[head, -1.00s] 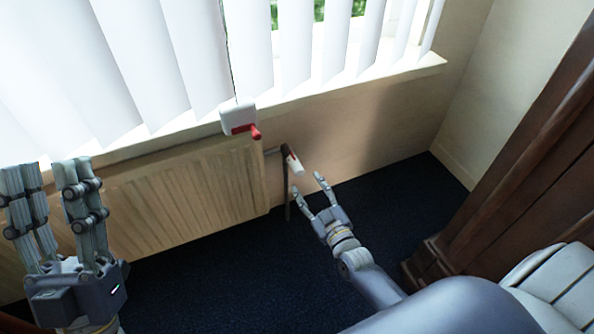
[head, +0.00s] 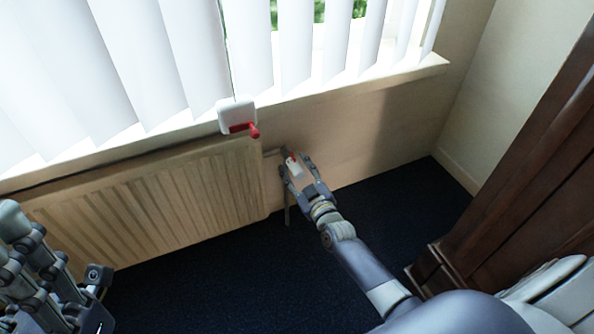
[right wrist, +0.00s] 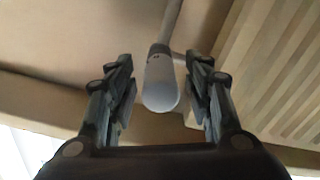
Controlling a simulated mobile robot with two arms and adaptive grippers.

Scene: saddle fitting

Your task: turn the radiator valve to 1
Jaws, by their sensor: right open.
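The radiator valve has a white knob (head: 295,168) with a red part, on a pipe at the right end of the radiator (head: 165,200). My right gripper (head: 294,168) is open, with one finger on each side of the knob. In the right wrist view the white knob (right wrist: 161,88) sits between the two open fingers (right wrist: 160,90), with a visible gap on both sides. The number on the valve cannot be read. My left gripper (head: 45,275) is at the lower left, partly cut off by the frame edge, away from the valve.
A white box with a red handle (head: 238,117) is at the sill above the radiator's right end. White vertical blinds (head: 180,60) hang along the window. Dark wooden furniture (head: 520,170) stands at the right. Dark carpet (head: 220,275) lies clear below.

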